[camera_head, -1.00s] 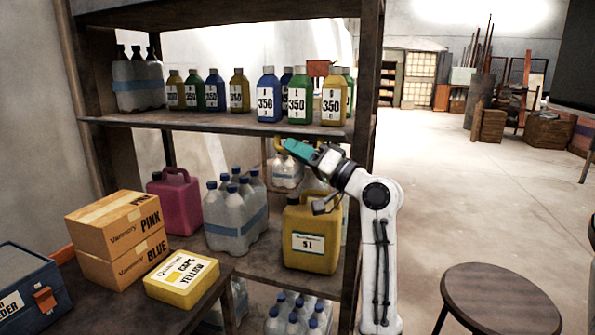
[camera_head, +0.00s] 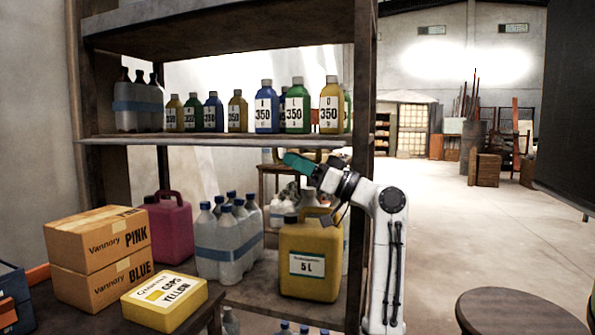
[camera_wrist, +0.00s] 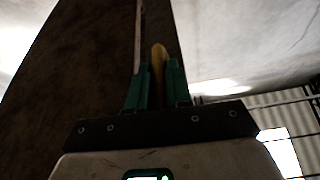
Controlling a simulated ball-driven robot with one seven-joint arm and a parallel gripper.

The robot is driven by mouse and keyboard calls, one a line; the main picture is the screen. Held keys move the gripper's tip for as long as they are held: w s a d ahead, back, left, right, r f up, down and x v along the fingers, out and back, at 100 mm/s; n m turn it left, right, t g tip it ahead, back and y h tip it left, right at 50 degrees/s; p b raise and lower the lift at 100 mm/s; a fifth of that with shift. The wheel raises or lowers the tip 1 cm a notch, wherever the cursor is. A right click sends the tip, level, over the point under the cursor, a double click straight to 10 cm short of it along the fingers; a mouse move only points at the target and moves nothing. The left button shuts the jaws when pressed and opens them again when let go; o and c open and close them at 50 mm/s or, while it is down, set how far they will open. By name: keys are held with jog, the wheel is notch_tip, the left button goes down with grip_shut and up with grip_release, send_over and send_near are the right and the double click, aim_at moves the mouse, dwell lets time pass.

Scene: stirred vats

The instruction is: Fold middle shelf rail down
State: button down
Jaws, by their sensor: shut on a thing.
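The middle shelf (camera_head: 200,139) holds a row of bottles, and a thin pale strip runs along its front edge. I cannot tell the rail apart from this edge. My gripper (camera_head: 290,160), with teal fingers, is just below the right part of that edge. In the wrist view my gripper (camera_wrist: 157,85) is shut on a narrow yellow piece (camera_wrist: 158,58), seen end-on between the fingers. The dark shelf underside (camera_wrist: 85,55) fills the left there. How the yellow piece joins the shelf is hidden.
A yellow 5 L canister (camera_head: 308,264) stands on the lower shelf beneath my gripper, beside clear bottles (camera_head: 228,245) and a pink canister (camera_head: 170,228). Boxes (camera_head: 100,255) sit at the left. A round stool (camera_head: 520,312) stands at the right; the floor behind is open.

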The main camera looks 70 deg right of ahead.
dwell(0.4)
jog(key=c, duration=1.1)
grip_release()
jog(key=shift+r, duration=0.1)
